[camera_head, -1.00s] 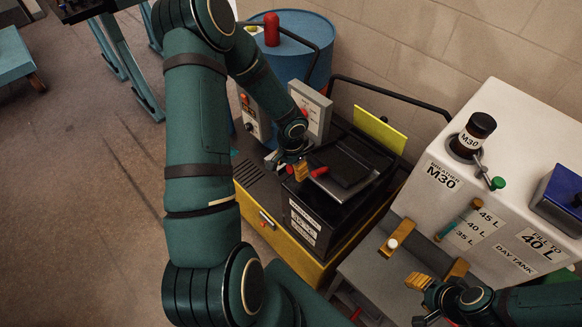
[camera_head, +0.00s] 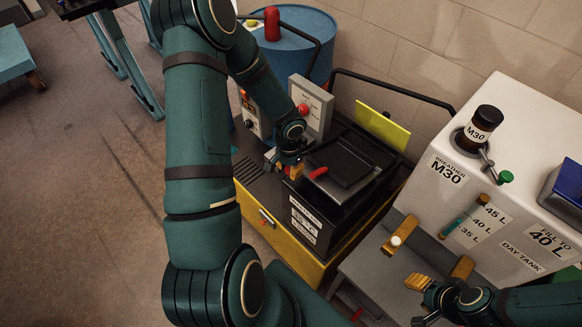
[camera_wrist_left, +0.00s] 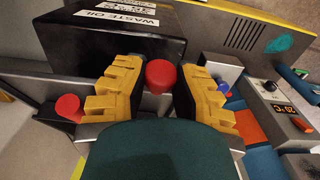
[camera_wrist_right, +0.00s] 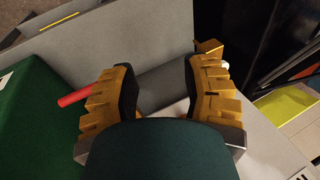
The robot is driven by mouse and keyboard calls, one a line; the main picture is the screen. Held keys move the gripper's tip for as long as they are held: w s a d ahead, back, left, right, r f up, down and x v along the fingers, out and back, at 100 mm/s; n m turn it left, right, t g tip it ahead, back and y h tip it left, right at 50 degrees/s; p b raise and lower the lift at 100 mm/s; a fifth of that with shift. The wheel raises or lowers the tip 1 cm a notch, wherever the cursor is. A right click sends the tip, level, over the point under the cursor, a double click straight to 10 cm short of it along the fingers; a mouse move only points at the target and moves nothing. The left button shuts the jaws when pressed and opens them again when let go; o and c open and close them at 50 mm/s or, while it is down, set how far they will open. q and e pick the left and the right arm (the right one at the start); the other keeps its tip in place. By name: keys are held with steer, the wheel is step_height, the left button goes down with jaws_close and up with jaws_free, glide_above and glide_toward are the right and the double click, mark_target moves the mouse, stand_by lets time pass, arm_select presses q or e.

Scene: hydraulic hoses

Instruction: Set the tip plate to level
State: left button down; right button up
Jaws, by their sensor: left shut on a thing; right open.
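The black box (camera_head: 306,212) carries a dark plate (camera_head: 346,163) in a grey frame on top, which I take to be the tip plate; I cannot tell its tilt. A red grip (camera_head: 318,173) sits at its near left edge. My left gripper (camera_head: 296,171) is at the box's left corner. In the left wrist view its yellow fingers (camera_wrist_left: 160,88) are shut on a red knob (camera_wrist_left: 161,75); another red knob (camera_wrist_left: 68,108) stands to the left. My right gripper (camera_head: 420,283) is open; in the right wrist view nothing is clearly gripped between its fingers (camera_wrist_right: 160,90).
The box stands on a yellow trolley (camera_head: 258,222) with a black rail. A grey control box (camera_head: 312,105) is behind my left gripper, and a blue drum (camera_head: 300,50) is behind that. The white day tank (camera_head: 520,150) is at right. Open floor (camera_head: 90,200) lies left.

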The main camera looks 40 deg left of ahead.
arm_select(q)
step_height(320, 180, down, 9)
steer(key=s+t+b, duration=0.1)
steer(key=s+b, duration=0.1)
steer(key=b, duration=0.9)
arm_select(e)
step_height(320, 180, down, 13)
steer(key=s, duration=0.2)
steer(key=shift+a+g, duration=0.3)
steer(key=shift+g, duration=0.1)
arm_select(q)
steer(key=c, duration=0.7)
jaws_free()
steer(key=shift+a, duration=0.1)
steer(key=shift+o, duration=0.2)
steer(key=shift+w+r, duration=0.1)
steer(key=shift+w, duration=0.05)
step_height(320, 180, up, 12)
steer(key=s, duration=0.1)
steer(key=shift+s, duration=0.2)
